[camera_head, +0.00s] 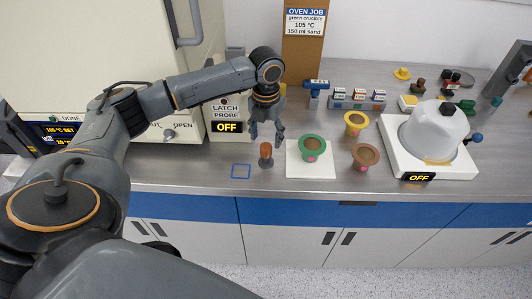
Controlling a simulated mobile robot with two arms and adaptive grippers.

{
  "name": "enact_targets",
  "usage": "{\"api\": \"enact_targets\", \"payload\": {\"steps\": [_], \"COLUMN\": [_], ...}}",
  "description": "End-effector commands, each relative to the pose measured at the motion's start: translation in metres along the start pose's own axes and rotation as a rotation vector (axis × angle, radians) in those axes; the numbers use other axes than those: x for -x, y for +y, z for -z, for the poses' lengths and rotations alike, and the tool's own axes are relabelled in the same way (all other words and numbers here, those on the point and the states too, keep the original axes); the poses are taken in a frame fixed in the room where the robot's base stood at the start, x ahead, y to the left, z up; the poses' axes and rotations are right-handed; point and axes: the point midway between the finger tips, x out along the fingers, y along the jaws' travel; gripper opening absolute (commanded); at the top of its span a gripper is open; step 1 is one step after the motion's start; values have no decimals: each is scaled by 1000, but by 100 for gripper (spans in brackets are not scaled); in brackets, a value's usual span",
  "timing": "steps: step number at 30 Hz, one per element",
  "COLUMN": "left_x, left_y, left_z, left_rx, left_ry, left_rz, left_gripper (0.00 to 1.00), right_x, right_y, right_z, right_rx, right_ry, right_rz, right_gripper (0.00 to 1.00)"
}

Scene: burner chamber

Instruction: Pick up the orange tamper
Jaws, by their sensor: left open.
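The orange tamper (265,151) stands upright on the steel worktop, with a brown-orange handle and a dark base. My left gripper (267,136) points down just above it. Its fingers are spread, one on each side in the picture, and nothing is held between them. The fingertips appear close to the handle top, but I cannot tell the exact gap. My right gripper is out of view.
A white board (299,172) with a green crucible (312,143) lies just right of the tamper. A blue square outline (241,171) marks the worktop to its left. The latch probe box (226,112) stands behind. A brown crucible (366,155) and white machine (437,131) are farther right.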

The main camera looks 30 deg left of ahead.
Motion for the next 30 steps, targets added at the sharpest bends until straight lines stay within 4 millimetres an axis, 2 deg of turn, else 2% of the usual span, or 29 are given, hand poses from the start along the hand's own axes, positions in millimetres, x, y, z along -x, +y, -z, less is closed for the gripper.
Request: {"api": "enact_targets", "payload": {"steps": [6,9,18,20,27,30], "left_x": [-28,-42,-50,-50,-49,-49], "left_y": [0,0,0,0,0,0], "left_z": [2,1,1,1,1,0], "left_rx": [1,1,0,0,0,0], "left_ry": [5,3,0,0,0,-1], "left_rz": [-1,0,-1,0,0,0], "left_gripper": [58,58,58,48,0,0], "right_x": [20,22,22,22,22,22], "right_y": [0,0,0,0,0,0], "right_z": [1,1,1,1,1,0], "right_rx": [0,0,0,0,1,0], "right_ry": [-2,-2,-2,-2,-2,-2], "right_rz": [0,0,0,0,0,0], "right_gripper": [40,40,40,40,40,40]}}
